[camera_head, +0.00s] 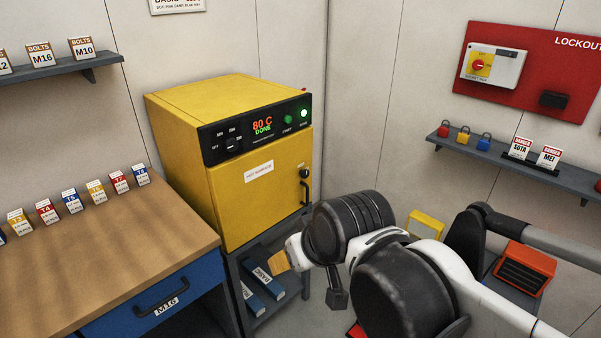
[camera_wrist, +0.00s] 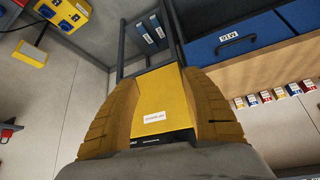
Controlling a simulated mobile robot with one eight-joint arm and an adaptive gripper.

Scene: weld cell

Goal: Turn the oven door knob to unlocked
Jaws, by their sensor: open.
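The yellow oven (camera_head: 258,205) stands on a grey stand in the corner, with its door closed. Its door knob (camera_head: 304,173) is a small dark knob at the door's upper right, above the black door handle (camera_head: 305,192); its setting is too small to read. My gripper (camera_head: 280,262) is low in front of the oven, below and left of the knob, apart from it. In the wrist view my gripper (camera_wrist: 160,78) is open and empty, its two ochre fingers wide apart. The oven door (camera_wrist: 160,98) shows upside down between them; the knob cannot be made out there.
The oven's panel (camera_head: 262,128) reads 80 C DONE, with a lit green lamp. A wooden bench (camera_head: 100,250) with a blue drawer is at left. Blue binders (camera_head: 262,285) lie on the stand's shelf. A shelf with padlocks (camera_head: 510,160) and a red lockout board (camera_head: 560,60) are at right.

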